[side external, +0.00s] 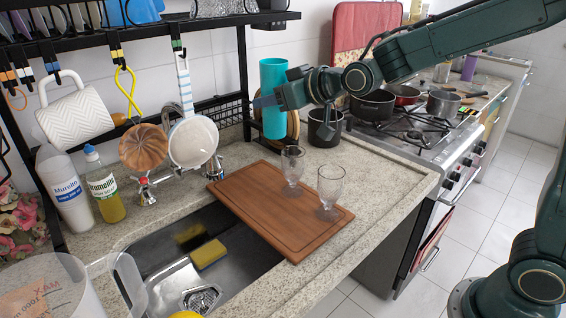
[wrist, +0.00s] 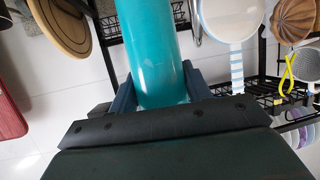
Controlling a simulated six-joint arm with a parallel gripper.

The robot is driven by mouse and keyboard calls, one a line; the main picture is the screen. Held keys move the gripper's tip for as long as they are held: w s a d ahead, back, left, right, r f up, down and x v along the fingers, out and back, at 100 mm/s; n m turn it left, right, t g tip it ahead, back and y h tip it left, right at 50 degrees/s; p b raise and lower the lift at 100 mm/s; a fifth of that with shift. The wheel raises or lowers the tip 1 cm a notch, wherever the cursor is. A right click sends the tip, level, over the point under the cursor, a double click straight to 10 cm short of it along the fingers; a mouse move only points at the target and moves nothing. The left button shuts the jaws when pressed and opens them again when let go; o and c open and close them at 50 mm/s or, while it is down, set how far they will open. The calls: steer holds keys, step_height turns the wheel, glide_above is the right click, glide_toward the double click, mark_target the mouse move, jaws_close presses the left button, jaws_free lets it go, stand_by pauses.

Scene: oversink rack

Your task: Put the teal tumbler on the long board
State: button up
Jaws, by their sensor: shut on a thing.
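The teal tumbler (side external: 273,99) is a tall cylinder, held upright in the side external view. My gripper (side external: 268,102) is shut on it around the middle of its height. In the wrist view the tumbler (wrist: 152,55) stands between the two fingers of my gripper (wrist: 160,88). The tumbler is above and behind the far edge of the long board (side external: 285,215), and looks raised off the counter. The long board is brown wood, lying across the sink and the counter.
Two clear glasses (side external: 292,168) (side external: 331,185) stand on the right part of the board. The board's left part is bare. Round wooden boards (side external: 292,124) and a dark pot (side external: 325,130) are behind. The black rack (side external: 215,22) with hanging utensils stands over the sink (side external: 170,265).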

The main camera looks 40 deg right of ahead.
steer(key=w+a+n+y, duration=0.1)
steer(key=w+a, duration=0.3)
steer(key=a, duration=0.1)
step_height(320, 180, down, 15)
steer(key=shift+f, duration=0.2)
stand_by(0.6)
steer(key=shift+f, duration=0.1)
steer(key=shift+f, duration=1.75)
steer(key=shift+f, duration=0.1)
steer(key=o, duration=1)
steer(key=shift+c, duration=0.2)
steer(key=shift+s, duration=0.1)
